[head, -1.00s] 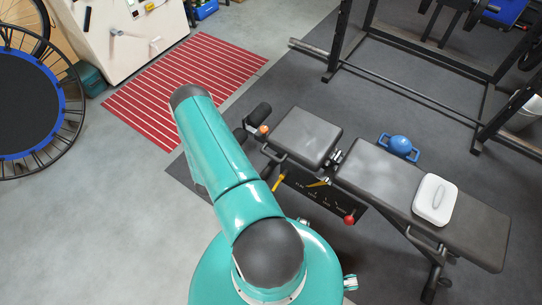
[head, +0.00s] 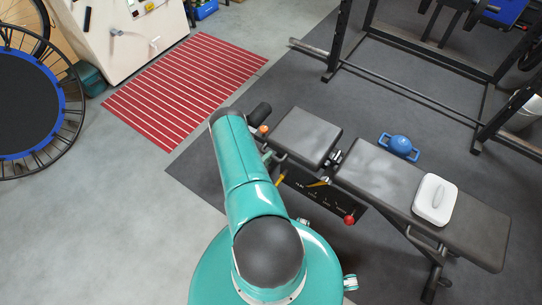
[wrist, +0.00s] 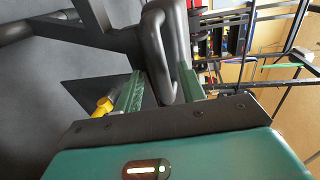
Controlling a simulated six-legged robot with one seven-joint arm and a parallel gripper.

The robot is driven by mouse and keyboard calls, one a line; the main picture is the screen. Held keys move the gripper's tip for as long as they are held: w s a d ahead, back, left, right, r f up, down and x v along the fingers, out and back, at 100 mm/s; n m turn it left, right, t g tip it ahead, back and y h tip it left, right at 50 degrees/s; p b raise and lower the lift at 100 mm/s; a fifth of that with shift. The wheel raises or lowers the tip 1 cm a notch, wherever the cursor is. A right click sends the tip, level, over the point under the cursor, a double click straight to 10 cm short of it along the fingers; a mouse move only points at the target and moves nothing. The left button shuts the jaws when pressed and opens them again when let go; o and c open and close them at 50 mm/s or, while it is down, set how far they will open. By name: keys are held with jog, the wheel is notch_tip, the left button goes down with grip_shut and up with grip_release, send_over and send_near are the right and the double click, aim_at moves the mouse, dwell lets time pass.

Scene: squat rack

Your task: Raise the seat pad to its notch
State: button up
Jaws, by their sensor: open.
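The seat pad (head: 306,135) is the shorter black pad of the bench, left of the long back pad (head: 385,175). A dark loop handle (head: 275,160) shows at its near left side. Below it is a black plate (head: 325,196) with markings and a yellow pointer; the notch itself I cannot make out. In the wrist view my gripper (wrist: 160,69) is open, its two green fingers on either side of a black looped bar (wrist: 158,45), probably that handle. Contact cannot be told. In the head view my arm hides the gripper.
A red knob (head: 349,219) and a yellow-tipped lever (head: 281,180) stick out on the near side. The rack (head: 410,50) stands behind.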

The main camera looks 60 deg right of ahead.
jog(key=shift+x, duration=1.65)
grip_shut()
